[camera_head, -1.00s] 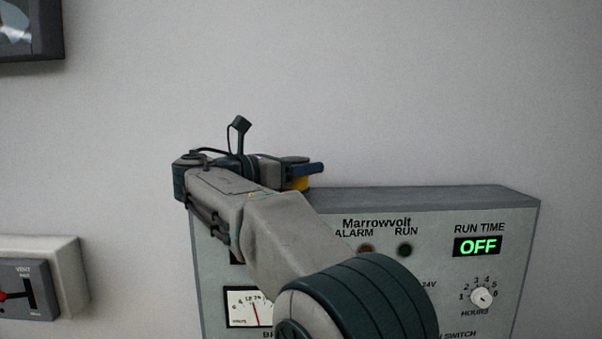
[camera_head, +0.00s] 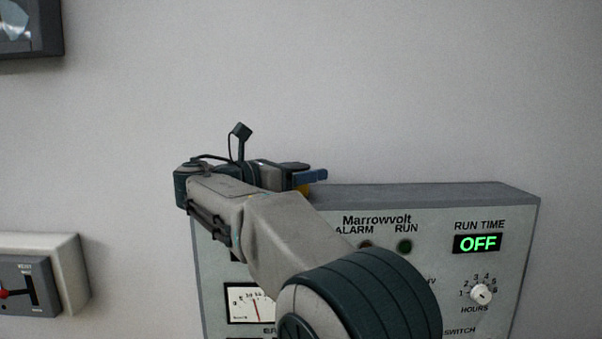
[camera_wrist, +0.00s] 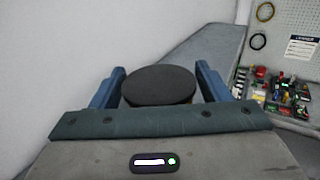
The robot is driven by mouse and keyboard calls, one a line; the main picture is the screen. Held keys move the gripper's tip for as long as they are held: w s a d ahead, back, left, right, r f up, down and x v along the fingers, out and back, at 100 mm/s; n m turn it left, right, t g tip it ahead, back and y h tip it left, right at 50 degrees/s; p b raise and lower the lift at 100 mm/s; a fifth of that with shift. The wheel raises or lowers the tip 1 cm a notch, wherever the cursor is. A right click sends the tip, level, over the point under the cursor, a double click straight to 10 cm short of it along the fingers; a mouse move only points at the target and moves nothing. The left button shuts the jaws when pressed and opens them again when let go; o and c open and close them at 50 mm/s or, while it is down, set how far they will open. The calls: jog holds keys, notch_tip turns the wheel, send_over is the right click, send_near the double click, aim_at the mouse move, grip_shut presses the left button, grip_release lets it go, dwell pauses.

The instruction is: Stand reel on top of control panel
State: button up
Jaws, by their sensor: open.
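The control panel (camera_head: 420,194) is a grey box marked Marrowvolt on the wall, its RUN TIME display reading OFF. My gripper (camera_head: 316,177) is at the left part of its top edge, with the arm covering much of the panel's front. In the wrist view, my gripper (camera_wrist: 160,75) is open, with blue fingers on either side of the reel. The reel shows there as a dark round disc (camera_wrist: 160,85), with gaps beside it. In the head view only a bit of the yellow reel (camera_head: 302,189) shows below the blue finger. I cannot tell what its underside touches.
A wall box with a red-knobbed lever (camera_head: 35,285) is at the left. A dark-framed item (camera_head: 30,50) hangs at upper left. The wall is close behind the panel. In the wrist view, a pegboard (camera_wrist: 285,45) and several small parts (camera_wrist: 275,90) are at right.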

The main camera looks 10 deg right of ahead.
jog(key=b+v, duration=0.2)
jog(key=v, duration=1)
